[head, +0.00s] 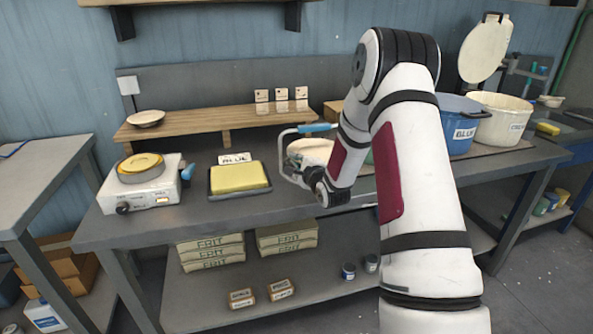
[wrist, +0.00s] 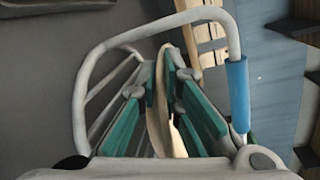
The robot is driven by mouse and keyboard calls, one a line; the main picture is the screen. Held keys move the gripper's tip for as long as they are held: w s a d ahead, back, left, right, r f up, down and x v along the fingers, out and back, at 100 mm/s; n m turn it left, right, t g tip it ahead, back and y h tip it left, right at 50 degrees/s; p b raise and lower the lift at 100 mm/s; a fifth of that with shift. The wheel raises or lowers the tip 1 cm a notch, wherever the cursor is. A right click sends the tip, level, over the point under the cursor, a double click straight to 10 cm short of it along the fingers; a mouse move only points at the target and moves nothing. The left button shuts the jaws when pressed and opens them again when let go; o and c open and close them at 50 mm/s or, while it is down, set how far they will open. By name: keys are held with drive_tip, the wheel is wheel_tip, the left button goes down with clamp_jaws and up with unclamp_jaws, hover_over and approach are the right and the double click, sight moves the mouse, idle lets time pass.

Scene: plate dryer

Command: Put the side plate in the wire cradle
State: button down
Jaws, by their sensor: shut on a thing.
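The cream side plate (wrist: 157,120) shows edge-on in the wrist view, between the teal-and-grey fingers of my gripper (wrist: 163,83), which is shut on it. In the head view the plate (head: 312,150) is a pale disc above the table, partly behind my arm. A pale tubular loop (wrist: 84,85) with a blue sleeve (wrist: 237,95) frames the fingers. The loop (head: 283,152) also shows in the head view; I cannot tell whether it is the wire cradle. Slanting pale bars (wrist: 108,90) lie left of the fingers. No other cradle is clear; my arm hides part of the table.
A hot plate (head: 145,190) and a black tray with a yellow block (head: 239,177) stand left of my gripper. Behind runs a wooden shelf (head: 190,126) with another pale dish (head: 146,117). A blue pot (head: 458,118) and a cream pot (head: 500,115) stand right of my arm.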

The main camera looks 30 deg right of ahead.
sight(296, 177)
drive_tip(key=shift+w+d+f, duration=0.1)
drive_tip(key=shift+w+d, duration=0.05)
drive_tip(key=shift+w, duration=0.25)
drive_tip(key=shift+f, duration=1.6)
drive_tip(key=shift+f, duration=0.2)
drive_tip(key=c, duration=2)
unclamp_jaws()
drive_tip(key=shift+c, duration=0.2)
